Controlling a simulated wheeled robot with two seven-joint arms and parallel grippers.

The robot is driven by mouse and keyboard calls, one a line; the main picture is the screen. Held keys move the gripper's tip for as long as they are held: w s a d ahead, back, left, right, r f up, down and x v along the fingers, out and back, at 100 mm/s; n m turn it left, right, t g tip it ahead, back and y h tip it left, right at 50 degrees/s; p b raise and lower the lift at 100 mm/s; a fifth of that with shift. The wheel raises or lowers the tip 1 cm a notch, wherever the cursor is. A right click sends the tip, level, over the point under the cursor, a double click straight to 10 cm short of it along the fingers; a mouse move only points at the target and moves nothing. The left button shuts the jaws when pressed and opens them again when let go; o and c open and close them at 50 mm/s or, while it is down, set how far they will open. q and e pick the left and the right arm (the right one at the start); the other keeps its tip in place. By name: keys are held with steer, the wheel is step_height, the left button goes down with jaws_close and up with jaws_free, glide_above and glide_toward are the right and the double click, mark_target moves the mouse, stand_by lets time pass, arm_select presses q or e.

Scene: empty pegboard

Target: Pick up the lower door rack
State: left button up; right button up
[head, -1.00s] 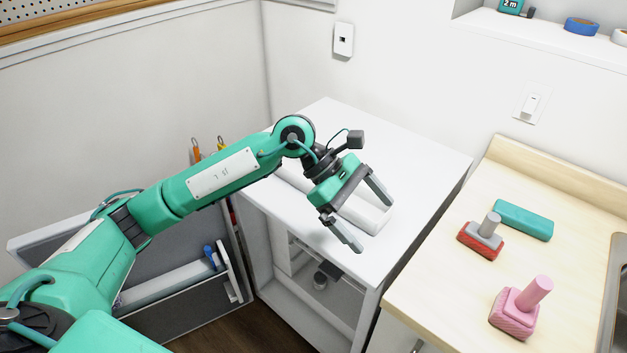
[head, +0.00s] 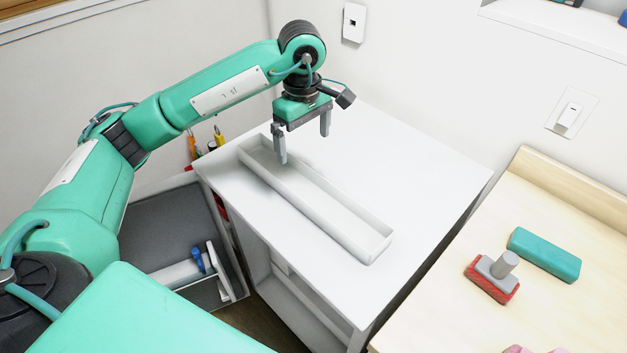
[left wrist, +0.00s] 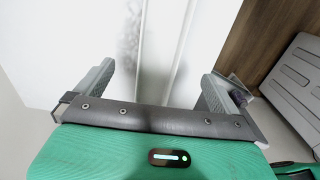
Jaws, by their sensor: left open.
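A long white open-topped rack (head: 350,245) lies on the white cabinet top, running from back left to front right. In the open door at the lower left, another white rack (head: 182,273) holds a blue item; I cannot tell from the frames which one is the lower door rack. My left gripper (head: 303,147) points down, open and empty, above the back left part of the rack on the top. In the left wrist view, pale strips of that rack (left wrist: 160,45) run between the two open fingers (left wrist: 157,82). My right gripper is not in view.
The white cabinet top (head: 425,175) has free room right of the rack. The grey open door (head: 150,225) hangs at its left. Orange and yellow handled tools (head: 218,137) stand behind. A wooden counter at right holds a red-and-grey block (head: 493,275) and a teal block (head: 543,254).

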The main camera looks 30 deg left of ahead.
arm_select(q)
steer(key=p, duration=0.2)
glide_toward(306, 194)
steer(key=shift+a+f, duration=0.15)
steer(key=shift+f, duration=0.1)
steer(key=shift+s+f+p, duration=0.1)
steer(key=shift+f+p, duration=0.2)
steer(key=shift+f, duration=0.15)
steer(key=f, duration=0.1)
steer(key=f+p, duration=0.1)
steer(key=f, duration=0.1)
steer(key=shift+d+f+p, duration=0.2)
steer(key=shift+f+p, duration=0.05)
steer(key=shift+p, duration=0.05)
steer(key=shift+f, duration=0.5)
steer(key=c, duration=1.1)
steer(key=shift+c, duration=0.3)
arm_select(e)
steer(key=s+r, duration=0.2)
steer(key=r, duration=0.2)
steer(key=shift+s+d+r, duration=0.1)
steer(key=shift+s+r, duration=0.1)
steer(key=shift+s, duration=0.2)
arm_select(q)
steer(key=shift+r, duration=0.15)
